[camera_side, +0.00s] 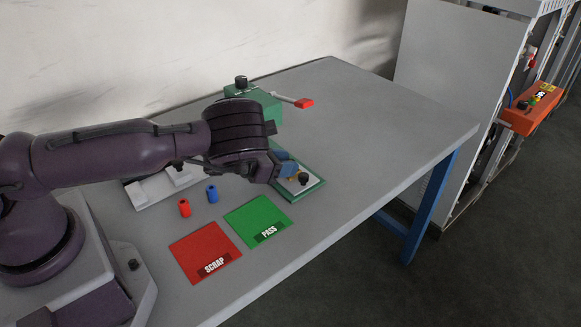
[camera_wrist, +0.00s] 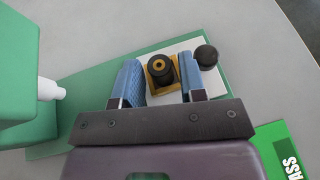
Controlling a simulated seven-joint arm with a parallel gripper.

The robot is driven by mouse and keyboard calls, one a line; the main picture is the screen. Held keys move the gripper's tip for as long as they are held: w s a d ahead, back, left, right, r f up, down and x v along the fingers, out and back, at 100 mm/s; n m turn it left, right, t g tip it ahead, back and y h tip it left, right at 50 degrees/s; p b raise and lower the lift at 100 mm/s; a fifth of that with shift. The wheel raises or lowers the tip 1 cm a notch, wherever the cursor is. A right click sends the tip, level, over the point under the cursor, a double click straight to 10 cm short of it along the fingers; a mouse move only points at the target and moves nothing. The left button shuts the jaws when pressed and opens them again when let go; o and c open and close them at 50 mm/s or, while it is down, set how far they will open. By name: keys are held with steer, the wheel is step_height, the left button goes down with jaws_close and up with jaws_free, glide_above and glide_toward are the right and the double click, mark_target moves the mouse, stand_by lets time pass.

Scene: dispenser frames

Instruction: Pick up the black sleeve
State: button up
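The black sleeve (camera_wrist: 160,68) stands upright in a yellow holder (camera_wrist: 152,86) in the wrist view, with a brass-coloured centre showing in its top. My gripper (camera_wrist: 158,62) is open, its two blue fingers on either side of the sleeve and holder, with a gap to the sleeve on both sides. In the side view my gripper (camera_side: 286,166) is low over the green-edged plate (camera_side: 312,190). The sleeve cannot be made out there behind the fingers.
A black round knob (camera_wrist: 206,56) is right beside the right finger. A green block with a white nozzle (camera_wrist: 50,90) stands at left. The side view shows a red sleeve (camera_side: 184,208), a blue sleeve (camera_side: 212,194), a red SCRAP mat (camera_side: 200,250) and a green PASS mat (camera_side: 257,216).

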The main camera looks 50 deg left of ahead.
jaws_close()
